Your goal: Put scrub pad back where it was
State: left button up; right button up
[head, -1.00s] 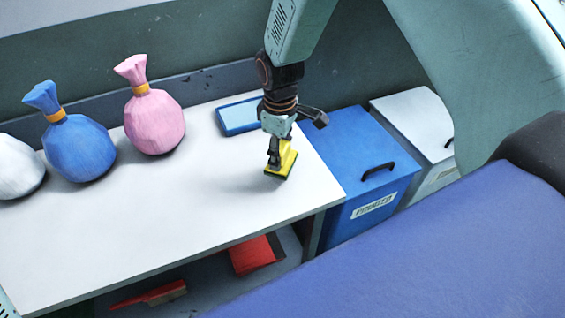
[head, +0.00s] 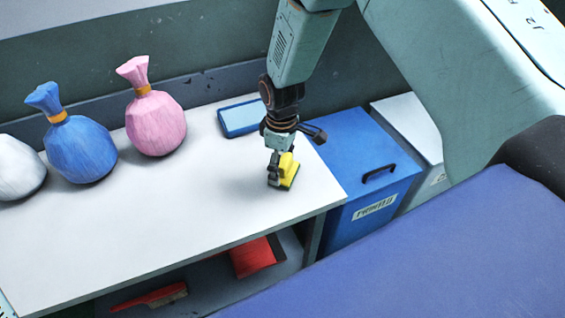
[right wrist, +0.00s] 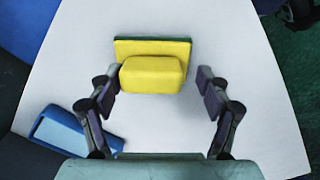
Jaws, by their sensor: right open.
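The scrub pad (head: 289,170) is yellow with a dark green underside. It rests on the white table (head: 225,210) near its right end. My right gripper (head: 273,178) is low over the table beside the pad. In the right wrist view the pad (right wrist: 152,72) lies at the fingertips, nearer the left finger, with a gap to the right finger. The right gripper (right wrist: 160,82) is open there, its fingers spread wide. Part of the pad is hidden by the gripper in the head view. My left gripper is not in view.
A blue tray-like item (head: 240,118) lies at the table's back right. White, blue (head: 80,148) and pink (head: 155,122) bags stand to the left. A blue bin (head: 365,160) and a pale bin (head: 410,125) stand right. A red brush (head: 150,298) and red dustpan (head: 257,257) are on the shelf below.

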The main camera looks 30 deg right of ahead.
aim_at(283, 160)
jog(key=shift+w+d+f, duration=0.1)
jog(key=shift+w+d, duration=0.05)
jog(key=shift+d, duration=0.1)
jog(key=shift+w+d, duration=0.1)
notch_tip(283, 160, up, 12)
jog(key=shift+s+a+p, duration=0.2)
jog(key=shift+a+p, duration=0.05)
jog(key=shift+p, duration=0.05)
